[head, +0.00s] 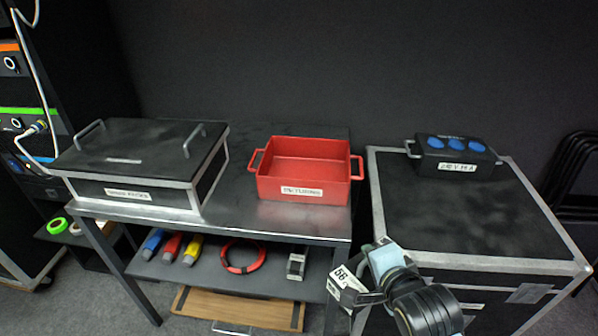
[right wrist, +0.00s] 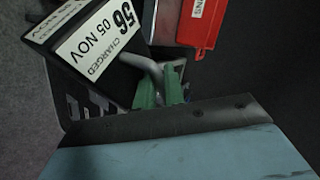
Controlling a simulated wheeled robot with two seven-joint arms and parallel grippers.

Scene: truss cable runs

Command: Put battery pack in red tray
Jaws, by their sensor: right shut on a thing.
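The battery pack (head: 346,288) is a dark block with a white label reading 56. My right gripper (head: 366,272) is shut on its handle and holds it in the air in front of the table, near the case's front left corner. In the right wrist view the pack (right wrist: 95,40) hangs tilted from its grey handle between the green fingertips (right wrist: 162,90). The red tray (head: 303,171) stands on the table top, empty, behind and left of the pack. A part of the tray (right wrist: 200,22) shows in the right wrist view. My left gripper is not in view.
A black lidded box (head: 139,163) stands left of the tray on the table (head: 249,214). The lower shelf (head: 210,272) holds coloured tubes, a red cable ring and a small dark block. A large black case (head: 455,215) with a blue-knobbed box (head: 452,155) stands at right.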

